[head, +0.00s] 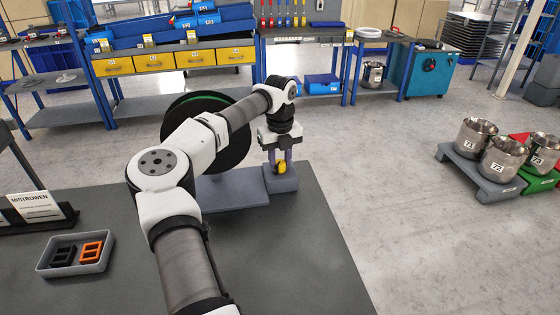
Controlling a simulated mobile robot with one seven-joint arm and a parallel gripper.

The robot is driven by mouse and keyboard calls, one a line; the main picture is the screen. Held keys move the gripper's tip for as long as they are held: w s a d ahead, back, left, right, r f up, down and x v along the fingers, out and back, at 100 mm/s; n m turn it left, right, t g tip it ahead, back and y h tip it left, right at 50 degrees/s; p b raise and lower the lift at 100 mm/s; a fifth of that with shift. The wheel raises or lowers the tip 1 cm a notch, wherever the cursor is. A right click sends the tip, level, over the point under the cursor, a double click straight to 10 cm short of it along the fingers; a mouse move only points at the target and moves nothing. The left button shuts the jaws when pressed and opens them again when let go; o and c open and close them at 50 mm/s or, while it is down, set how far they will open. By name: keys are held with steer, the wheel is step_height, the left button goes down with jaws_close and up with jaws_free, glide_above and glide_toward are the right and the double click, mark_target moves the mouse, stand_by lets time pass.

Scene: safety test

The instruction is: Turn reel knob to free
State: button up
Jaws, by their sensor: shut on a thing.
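The reel (238,150) is a large black disc with a green rim showing. It stands upright on a grey base (228,192) at the far edge of the table, partly hidden behind my arm. A small yellow knob (281,168) sits on a grey block (284,185) at the right end of this base. My gripper (280,160) points down at the block, with its fingers around the knob and shut on it. The fingers cover part of the knob, and any setting marks are too small to read.
A grey tray (44,268) with a black and an orange part lies on the table's left, near a sign (36,205) reading MISTROWEN. The table's right part (310,260) is bare. Steel pots (503,158) stand on a grey pallet (462,170) on the floor at right.

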mark_target(280, 161)
steer(key=n+b, duration=0.1)
steer(key=n, duration=0.5)
steer(key=shift+r+n, duration=0.1)
steer(key=shift+n, duration=0.3)
stand_by(0.4)
steer(key=o, duration=1)
step_height(280, 161, up, 14)
steer(key=shift+f+b, duration=0.1)
steer(key=shift+b, duration=0.85)
